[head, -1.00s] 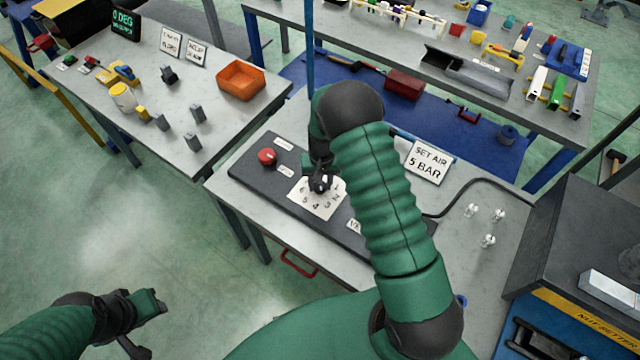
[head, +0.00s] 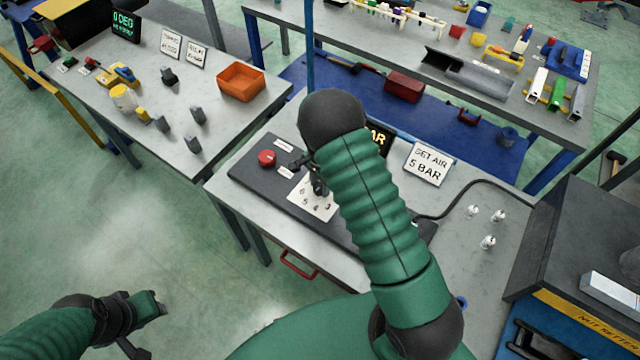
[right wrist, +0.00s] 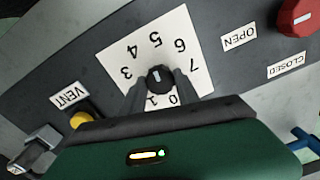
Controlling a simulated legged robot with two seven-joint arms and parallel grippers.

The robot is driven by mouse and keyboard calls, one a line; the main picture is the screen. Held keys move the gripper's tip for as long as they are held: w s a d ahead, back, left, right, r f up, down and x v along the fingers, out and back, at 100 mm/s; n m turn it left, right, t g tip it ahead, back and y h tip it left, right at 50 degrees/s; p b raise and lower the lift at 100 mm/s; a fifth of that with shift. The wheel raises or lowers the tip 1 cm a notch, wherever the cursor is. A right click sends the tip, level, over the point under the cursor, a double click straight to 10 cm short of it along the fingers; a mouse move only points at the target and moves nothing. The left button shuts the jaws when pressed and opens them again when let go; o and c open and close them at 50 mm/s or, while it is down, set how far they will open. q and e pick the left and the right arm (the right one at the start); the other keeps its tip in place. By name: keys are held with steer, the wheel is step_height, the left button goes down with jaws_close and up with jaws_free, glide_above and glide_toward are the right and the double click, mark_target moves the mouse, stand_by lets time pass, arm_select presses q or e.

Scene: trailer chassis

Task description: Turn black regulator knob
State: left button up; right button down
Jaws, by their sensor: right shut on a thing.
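The black regulator knob (right wrist: 160,78) sits on a white dial card (right wrist: 190,40) with numbers around it. My right gripper (right wrist: 158,88) is shut on the knob, one finger on each side, in the right wrist view. The white mark on the knob lies roughly in line with the 5. In the head view my right gripper (head: 318,186) is over the card (head: 308,206) and hides the knob. My left gripper (head: 150,322) hangs at the lower left, away from the bench; its jaw opening is unclear.
A red knob (head: 266,158) with OPEN and CLOSED labels is on the same dark panel (head: 250,172). A yellow button (right wrist: 80,119) is near the VENT label (right wrist: 70,95). A SET AIR 5 BAR sign (head: 428,163) and a partly hidden display (head: 379,138) stand behind.

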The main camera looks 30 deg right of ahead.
mark_target(320, 187)
steer(key=shift+w+d+r+m, duration=0.1)
steer(key=shift+w+m, duration=0.05)
steer(key=shift+m, duration=0.55)
steer(key=shift+w+r+m, duration=0.1)
steer(key=shift+w+m, duration=0.05)
steer(key=shift+m, duration=0.55)
steer(key=c, duration=1.2)
jaws_free()
steer(key=o, duration=0.3)
steer(key=shift+s+f, duration=0.1)
step_height(320, 187, up, 17)
steer(key=b, duration=0.2)
steer(key=shift+s+f, duration=0.15)
steer(key=shift+s, duration=0.05)
